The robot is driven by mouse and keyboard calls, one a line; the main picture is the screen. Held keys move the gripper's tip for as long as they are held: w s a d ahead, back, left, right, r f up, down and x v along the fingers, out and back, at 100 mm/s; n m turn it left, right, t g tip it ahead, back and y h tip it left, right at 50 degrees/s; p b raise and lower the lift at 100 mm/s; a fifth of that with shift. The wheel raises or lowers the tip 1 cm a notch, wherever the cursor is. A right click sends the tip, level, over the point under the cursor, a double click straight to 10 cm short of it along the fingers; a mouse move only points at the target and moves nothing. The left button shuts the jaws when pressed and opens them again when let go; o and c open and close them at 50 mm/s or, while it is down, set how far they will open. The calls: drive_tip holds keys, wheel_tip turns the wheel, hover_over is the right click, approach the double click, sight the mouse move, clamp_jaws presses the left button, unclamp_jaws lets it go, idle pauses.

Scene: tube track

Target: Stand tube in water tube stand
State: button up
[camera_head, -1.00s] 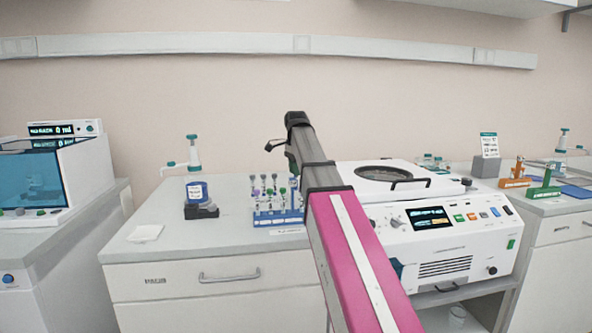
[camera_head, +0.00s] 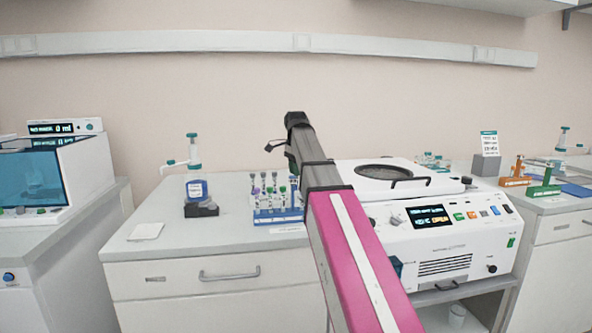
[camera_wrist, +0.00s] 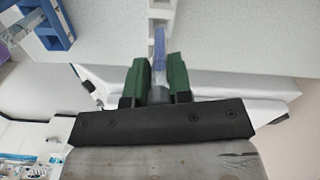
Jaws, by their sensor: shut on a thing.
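My gripper (camera_wrist: 158,82) has green fingers and is shut on a slim clear, bluish tube (camera_wrist: 159,45) in the wrist view. The tube points away from the fingers, over the bench edge. In the head view my pink and black arm hides most of the gripper and the tube. A blue rack (camera_head: 277,216) with several capped tubes stands on the middle bench, left of my arm. An orange stand (camera_head: 515,182) and a green stand (camera_head: 544,190) are on the right bench. I cannot tell which stand is the water tube stand.
A white centrifuge (camera_head: 445,240) stands right of my arm. A blue-labelled dispenser bottle (camera_head: 196,188) stands on the middle bench, with a white paper (camera_head: 146,231) near it. A blue-windowed device (camera_head: 35,180) is at the left. The bench between bottle and rack is clear.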

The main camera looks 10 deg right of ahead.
drive_tip(key=shift+f, duration=1.15)
idle(0.4)
drive_tip(key=o, duration=0.8)
wheel_tip(320, 180, up, 10)
drive_tip(key=shift+f, duration=0.25)
drive_tip(key=shift+r, duration=0.65)
